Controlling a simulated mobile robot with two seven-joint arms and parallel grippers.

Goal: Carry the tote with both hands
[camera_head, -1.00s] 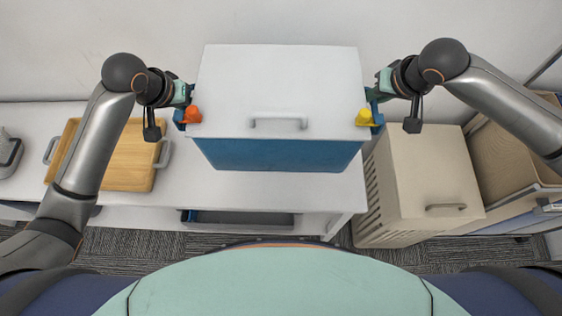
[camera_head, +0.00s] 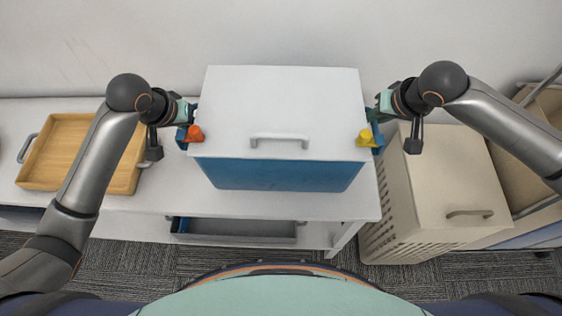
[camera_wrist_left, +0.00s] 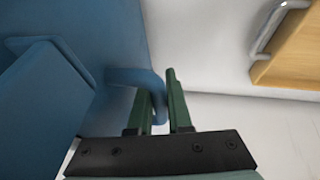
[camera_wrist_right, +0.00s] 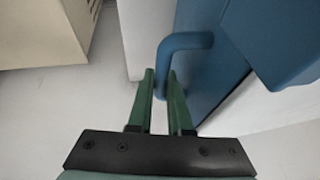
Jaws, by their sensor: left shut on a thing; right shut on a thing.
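The tote is a blue box (camera_head: 275,176) with a white lid (camera_head: 285,105) that has a grey handle on top. It is in the middle of the head view, over the white table. An orange clip (camera_head: 195,134) is on its left side and a yellow clip (camera_head: 367,138) on its right. My left gripper (camera_head: 186,122) is shut on the tote's left side handle, a blue bar (camera_wrist_left: 150,84). My right gripper (camera_head: 375,114) is shut on the right side handle (camera_wrist_right: 187,40). I cannot tell from the head view whether the tote's underside touches the table.
A white table (camera_head: 110,209) stands below, with a grey tray (camera_head: 240,229) on a lower shelf. A wooden tray (camera_head: 62,153) with grey handles lies on its left. A beige slatted bin (camera_head: 440,185) stands right of the table, with a tan container (camera_head: 540,117) beyond it.

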